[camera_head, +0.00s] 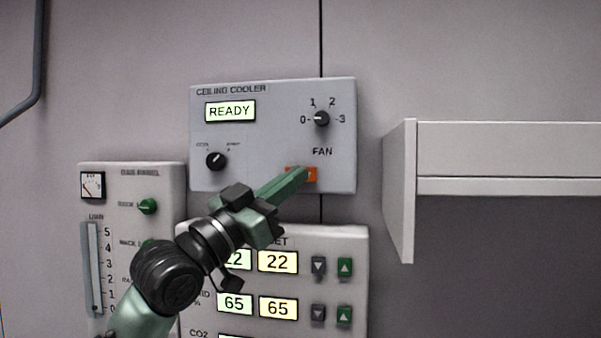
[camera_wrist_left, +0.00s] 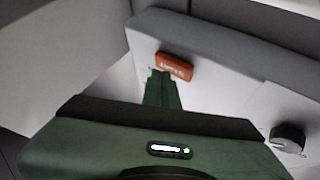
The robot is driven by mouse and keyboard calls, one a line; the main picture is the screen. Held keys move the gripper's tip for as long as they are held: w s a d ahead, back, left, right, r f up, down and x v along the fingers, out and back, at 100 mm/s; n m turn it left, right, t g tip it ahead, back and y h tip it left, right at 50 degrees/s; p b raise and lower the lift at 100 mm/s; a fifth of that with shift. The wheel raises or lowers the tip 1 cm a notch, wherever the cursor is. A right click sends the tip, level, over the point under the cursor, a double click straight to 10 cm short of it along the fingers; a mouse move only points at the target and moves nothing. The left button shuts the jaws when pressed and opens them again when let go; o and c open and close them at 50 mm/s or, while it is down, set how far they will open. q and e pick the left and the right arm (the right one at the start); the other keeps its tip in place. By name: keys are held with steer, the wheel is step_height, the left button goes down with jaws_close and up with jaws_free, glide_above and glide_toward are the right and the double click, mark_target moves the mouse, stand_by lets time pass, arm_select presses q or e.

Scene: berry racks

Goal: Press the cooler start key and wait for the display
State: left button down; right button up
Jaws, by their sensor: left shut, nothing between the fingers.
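The ceiling cooler panel (camera_head: 270,120) is on the wall in the head view. Its display (camera_head: 230,111) is lit and reads READY. An orange key (camera_head: 313,174) sits at its lower right, partly hidden by my left gripper. The left wrist view shows the orange key (camera_wrist_left: 174,66) just beyond the fingertips. My left gripper (camera_head: 302,175) is shut and empty, its tips at the key. I cannot tell whether they touch it or whether the key is pushed in. My right gripper is in neither view.
The cooler panel also has a fan knob (camera_head: 321,118) and a mode knob (camera_head: 216,161). A setpoint panel (camera_head: 355,240) is below, partly behind my left arm. Another panel with a slider (camera_head: 130,180) is at the left. A white shelf (camera_head: 500,150) juts out at the right.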

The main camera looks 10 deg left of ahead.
arm_select(q)
steer(key=shift+w, duration=0.5)
stand_by(0.8)
steer(key=shift+s, duration=0.9)
steer(key=shift+s, duration=0.1)
steer(key=shift+s, duration=2.4)
steer(key=shift+f, duration=0.1)
